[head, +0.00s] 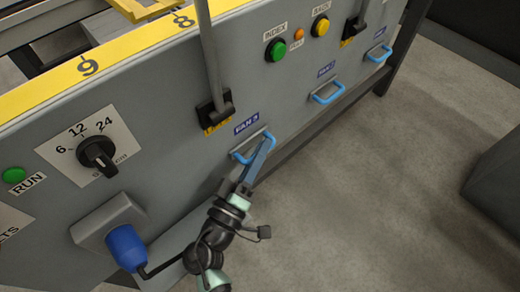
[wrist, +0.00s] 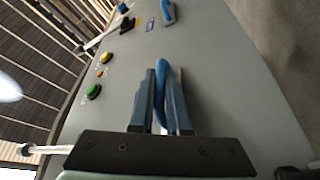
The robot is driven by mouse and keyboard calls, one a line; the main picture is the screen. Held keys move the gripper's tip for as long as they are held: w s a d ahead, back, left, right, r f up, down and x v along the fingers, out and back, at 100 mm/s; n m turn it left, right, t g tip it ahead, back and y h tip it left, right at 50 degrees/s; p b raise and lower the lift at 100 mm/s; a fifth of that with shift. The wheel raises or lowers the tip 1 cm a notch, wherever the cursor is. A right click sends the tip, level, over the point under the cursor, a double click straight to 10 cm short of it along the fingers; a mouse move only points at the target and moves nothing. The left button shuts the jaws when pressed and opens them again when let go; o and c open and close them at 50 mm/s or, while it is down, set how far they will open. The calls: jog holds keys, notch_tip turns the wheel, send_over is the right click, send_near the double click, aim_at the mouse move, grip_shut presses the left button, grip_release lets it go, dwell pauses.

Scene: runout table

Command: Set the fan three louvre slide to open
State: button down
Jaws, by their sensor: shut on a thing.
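The fan three louvre slide has a blue bow handle (head: 238,156) low on the grey panel, under the FAN 3 label (head: 247,124). My gripper (head: 264,147) reaches up to it from below in the head view, its fingers across the handle's right part. In the wrist view the blue handle (wrist: 162,85) stands between the two fingers of my gripper (wrist: 163,100), which are shut on it. The fingers hide part of the handle and the slide behind it. I cannot tell how far the slide is open.
Two similar blue handles, the middle one (head: 327,92) and the far one (head: 378,53), sit to the right. A black lever (head: 215,108) stands above left. A dial (head: 97,152) and a blue plug (head: 126,247) are at left. Open floor (head: 370,200) lies right.

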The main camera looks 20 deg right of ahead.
dwell(0.7)
jog(key=s+d, duration=0.2)
jog(key=s, duration=0.5)
jog(key=shift+s+d, duration=0.2)
jog(key=shift+d, duration=0.05)
jog(key=c, duration=1.2)
grip_release()
jog(key=shift+o, duration=0.2)
